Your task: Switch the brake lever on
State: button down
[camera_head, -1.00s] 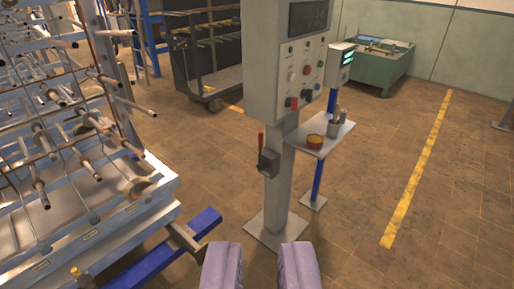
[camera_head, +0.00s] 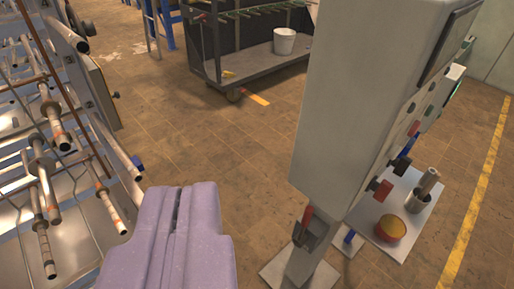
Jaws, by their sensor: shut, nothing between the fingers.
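The brake lever (camera_head: 304,225) has a red handle and sits on a dark grey bracket on the side of the post (camera_head: 306,265), below the control cabinet (camera_head: 355,110). Its handle points up, slightly tilted. My gripper (camera_head: 180,195) shows as two purple fingers pressed together at the lower left of the centre. It is shut and empty. It is to the left of the lever and apart from it.
The metal rack (camera_head: 60,150) with many rods fills the left side. A small shelf (camera_head: 400,205) right of the post carries a red and yellow tin (camera_head: 390,228) and a metal cup (camera_head: 419,200). A cart (camera_head: 250,60) with a white bucket (camera_head: 284,41) stands behind. Floor between rack and post is clear.

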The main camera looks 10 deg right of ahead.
aim_at(301, 239)
jog(key=i+l+u, duration=0.15)
jog(key=i, duration=0.35)
jog(key=i+l+u, duration=0.1)
jog(key=i+l, duration=0.2)
jog(key=i, duration=0.15)
jog(key=i+l+u, duration=0.15)
jog(key=i+l, duration=0.15)
jog(key=i, duration=0.2)
